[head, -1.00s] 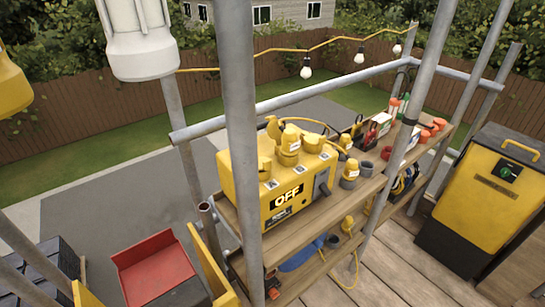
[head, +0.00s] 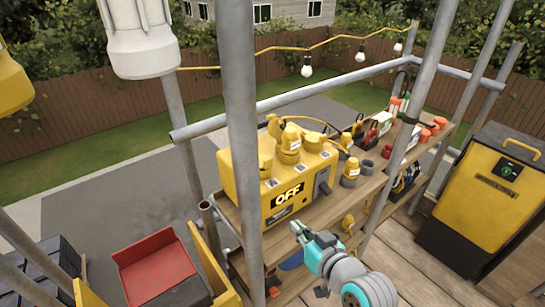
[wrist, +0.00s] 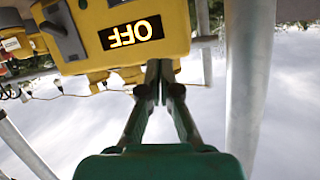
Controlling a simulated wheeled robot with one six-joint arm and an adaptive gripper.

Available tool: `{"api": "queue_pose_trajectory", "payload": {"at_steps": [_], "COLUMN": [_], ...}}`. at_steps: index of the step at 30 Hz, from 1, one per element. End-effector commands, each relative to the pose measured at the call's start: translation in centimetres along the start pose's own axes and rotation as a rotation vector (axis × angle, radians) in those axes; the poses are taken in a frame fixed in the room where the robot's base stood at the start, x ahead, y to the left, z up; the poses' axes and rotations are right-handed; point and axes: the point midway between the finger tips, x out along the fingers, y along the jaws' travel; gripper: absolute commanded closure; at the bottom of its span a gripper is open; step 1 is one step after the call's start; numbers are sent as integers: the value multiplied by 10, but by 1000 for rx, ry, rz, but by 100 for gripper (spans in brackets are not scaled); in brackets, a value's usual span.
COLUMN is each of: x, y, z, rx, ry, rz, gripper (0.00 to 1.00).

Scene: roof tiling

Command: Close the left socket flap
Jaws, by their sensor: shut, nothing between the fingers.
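The yellow power box (head: 240,183) stands on the wooden shelf, its front display lit with OFF. Its sockets and yellow caps are on top; an upright yellow piece at the left end (head: 265,163) looks like the left socket flap, raised. How far it is open is hard to tell. My gripper (head: 298,230) is in front of and below the box, shut and empty, its fingertips pointing up and left towards it. In the wrist view the box appears upside down, and the shut fingertips (wrist: 165,72) show near its edge. The left flap cannot be made out there.
Plugs and tools crowd the shelf (head: 365,190) right of the box. A red tray (head: 155,268) lies at lower left. A yellow-black bin (head: 490,195) stands at right.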

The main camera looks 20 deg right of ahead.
Motion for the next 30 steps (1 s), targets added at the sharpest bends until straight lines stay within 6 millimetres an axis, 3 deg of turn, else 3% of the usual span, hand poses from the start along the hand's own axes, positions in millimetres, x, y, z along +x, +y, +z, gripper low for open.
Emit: {"api": "queue_pose_trajectory", "payload": {"at_steps": [1, 8, 12, 18, 23, 30], "x": [6, 20, 21, 16, 12, 24], "y": [1, -1, -4, -6, -8, -10], "z": [-19, -87, -129, -176, -193, -195], "rx": [-11, -72, -121, -191, -222, -228], "ry": [7, -6, -16, -34, -45, -50], "rz": [-11, -71, -105, -137, -149, -153], "gripper": [100, 100, 100, 100, 100, 100]}}
